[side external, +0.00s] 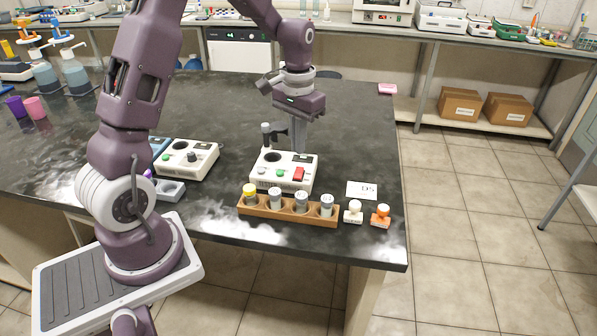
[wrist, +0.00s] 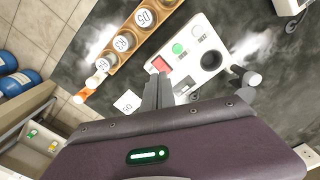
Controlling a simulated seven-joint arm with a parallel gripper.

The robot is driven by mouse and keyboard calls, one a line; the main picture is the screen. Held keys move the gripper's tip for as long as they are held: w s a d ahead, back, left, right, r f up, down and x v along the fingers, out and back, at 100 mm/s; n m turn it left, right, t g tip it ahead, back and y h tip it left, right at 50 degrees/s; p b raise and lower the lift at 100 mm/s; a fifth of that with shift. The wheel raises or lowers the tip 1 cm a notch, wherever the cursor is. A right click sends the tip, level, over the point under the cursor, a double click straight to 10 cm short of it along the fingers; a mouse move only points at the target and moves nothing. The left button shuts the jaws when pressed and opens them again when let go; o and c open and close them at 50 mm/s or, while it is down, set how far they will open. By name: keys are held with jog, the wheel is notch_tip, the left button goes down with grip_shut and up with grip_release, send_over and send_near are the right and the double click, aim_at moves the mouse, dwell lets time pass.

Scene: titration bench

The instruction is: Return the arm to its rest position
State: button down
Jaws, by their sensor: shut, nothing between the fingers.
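My gripper (side external: 299,150) is shut and empty, pointing down above the back right of a white control box. It also shows in the wrist view (wrist: 157,78), with its fingers together. The white control box (side external: 264,184) has a red switch, a green button, a dark round well and a small display. It also shows in the wrist view (wrist: 212,73). The fingertips overlap the box's edge near the red switch in the wrist view. I cannot tell whether they touch it. My arm reaches from the left over the dark bench (side external: 350,120).
A wooden rack (side external: 289,214) with several capped vials stands before the box. A second control box (side external: 187,159) stands left. The bench behind is mostly clear.

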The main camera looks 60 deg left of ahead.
jog(key=shift+r, duration=0.25)
jog(key=s+d+r+m+t, duration=0.2)
jog(key=s+d+r+t, duration=0.2)
jog(key=s+d+r, duration=0.95)
jog(key=s+d+m+t, duration=0.1)
jog(key=s, duration=0.8)
jog(key=shift+r+t, duration=0.2)
jog(key=shift+t, duration=0.1)
jog(key=shift+d, duration=0.1)
